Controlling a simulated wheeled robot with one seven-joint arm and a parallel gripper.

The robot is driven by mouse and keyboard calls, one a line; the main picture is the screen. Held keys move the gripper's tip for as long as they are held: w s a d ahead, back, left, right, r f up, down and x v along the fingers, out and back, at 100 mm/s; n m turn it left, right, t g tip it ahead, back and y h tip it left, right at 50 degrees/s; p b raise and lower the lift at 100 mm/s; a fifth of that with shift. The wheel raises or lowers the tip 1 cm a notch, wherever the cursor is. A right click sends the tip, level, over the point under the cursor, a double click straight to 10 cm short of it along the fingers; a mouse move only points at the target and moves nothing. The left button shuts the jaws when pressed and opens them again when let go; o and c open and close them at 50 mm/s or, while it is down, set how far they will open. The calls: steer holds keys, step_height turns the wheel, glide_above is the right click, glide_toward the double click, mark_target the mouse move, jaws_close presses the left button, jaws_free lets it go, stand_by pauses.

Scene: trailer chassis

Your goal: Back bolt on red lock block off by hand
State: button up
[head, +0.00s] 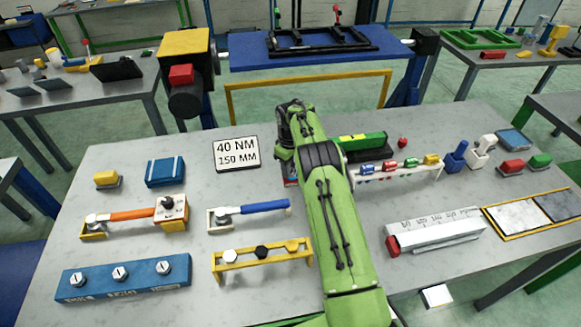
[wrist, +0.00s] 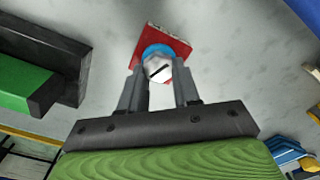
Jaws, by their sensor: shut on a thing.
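In the wrist view the red lock block (wrist: 180,35) lies on the grey table, with a blue ring (wrist: 180,47) on it. A pale bolt head (wrist: 157,69) with a dark line across it stands at the ring. My gripper (wrist: 158,78) is shut on this bolt, one finger on each side. The bolt's shank and whatever lies below the ring are hidden. In the head view my green arm covers the gripper and most of the block; only a small red and blue patch (head: 291,182) shows beside the arm.
A sign (head: 236,153) stands left of my arm. Torque wrenches with orange (head: 132,215) and blue (head: 264,207) handles, a blue bolt rack (head: 123,279) and a yellow rack (head: 263,260) lie nearer. A green-and-black tray (head: 363,142) and a coloured rack (head: 400,170) stand close right.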

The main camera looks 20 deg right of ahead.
steer(key=shift+s+f, duration=0.15)
steer(key=shift+f, duration=0.1)
steer(key=o, duration=1.1)
steer(key=shift+c, duration=0.2)
steer(key=shift+r, duration=0.15)
step_height(320, 180, up, 16)
steer(key=p, duration=0.4)
steer(key=shift+a, duration=0.1)
